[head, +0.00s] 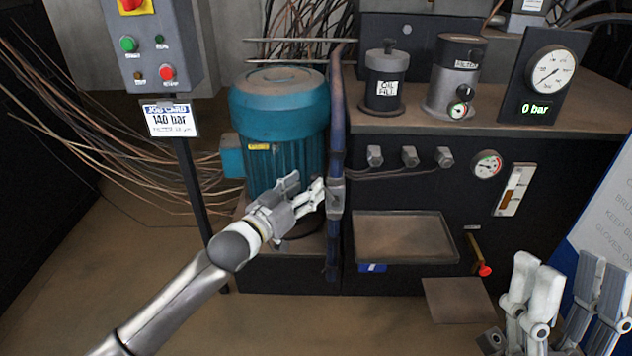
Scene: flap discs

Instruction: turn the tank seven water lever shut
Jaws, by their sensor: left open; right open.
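No lever marked as a tank seven water lever can be made out. A small lever with a red end (484,270) and a brass-coloured upper part hangs on the dark front of the unit, right of the shallow tray. It points down and slightly right. My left gripper (304,187) is open and empty, in front of the teal motor (279,105) and close to the dark blue vertical pipe (337,130); whether it touches the pipe I cannot tell. My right gripper (568,274) is open and empty at the lower right, fingers up, right of the red-ended lever.
A shallow tray (405,258) juts from the unit. Gauges, including a dial reading 0 bar (552,68), and an oil fill canister (386,78) stand on top. A control box (152,45) with a 140 bar card is at upper left.

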